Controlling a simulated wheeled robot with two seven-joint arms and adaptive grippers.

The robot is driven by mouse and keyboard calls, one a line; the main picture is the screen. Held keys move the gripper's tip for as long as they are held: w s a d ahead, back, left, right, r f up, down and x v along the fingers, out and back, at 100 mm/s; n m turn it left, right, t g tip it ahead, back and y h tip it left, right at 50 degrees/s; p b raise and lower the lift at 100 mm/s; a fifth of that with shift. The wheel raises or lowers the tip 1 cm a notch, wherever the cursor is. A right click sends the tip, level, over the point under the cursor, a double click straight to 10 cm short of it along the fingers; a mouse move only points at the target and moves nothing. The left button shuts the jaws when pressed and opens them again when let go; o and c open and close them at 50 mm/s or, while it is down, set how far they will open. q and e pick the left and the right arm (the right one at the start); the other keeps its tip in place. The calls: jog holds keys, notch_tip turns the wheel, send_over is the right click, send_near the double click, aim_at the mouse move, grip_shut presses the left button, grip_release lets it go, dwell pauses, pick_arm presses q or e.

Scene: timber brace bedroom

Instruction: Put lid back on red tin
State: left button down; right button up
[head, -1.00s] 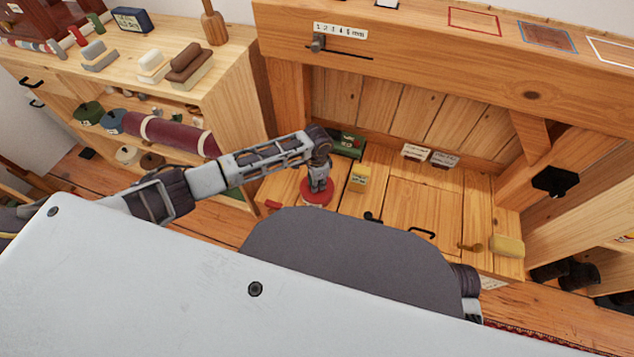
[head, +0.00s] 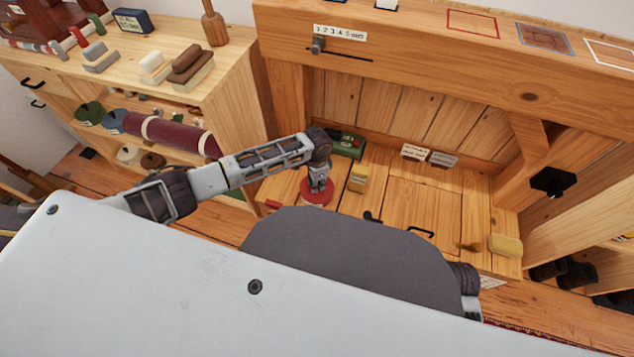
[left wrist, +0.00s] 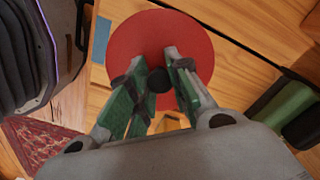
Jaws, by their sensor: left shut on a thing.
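My left gripper (head: 319,186) points down at a round red lid (head: 316,194) on the wooden bench top. In the left wrist view, the fingers (left wrist: 160,72) are closed around the lid's small black knob (left wrist: 158,81), with the red disc (left wrist: 160,32) spread out beyond them. A pale edge shows just below the lid in the head view. The tin's body is mostly hidden under the lid and by my own body, so I cannot tell whether the lid is seated on it. My right gripper is not in view.
Two small labels (head: 414,151) sit farther back. Black handles (head: 421,231) lie on the bench top, with clear boards around them. A shelf unit (head: 235,90) stands left.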

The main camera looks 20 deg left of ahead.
pick_arm(q)
jog(key=shift+p, duration=0.5)
dwell(0.9)
dwell(0.4)
jog(key=c, duration=1.2)
grip_release()
jog(key=shift+c, duration=0.2)
jog(key=shift+o, duration=0.3)
jog(key=o, duration=0.4)
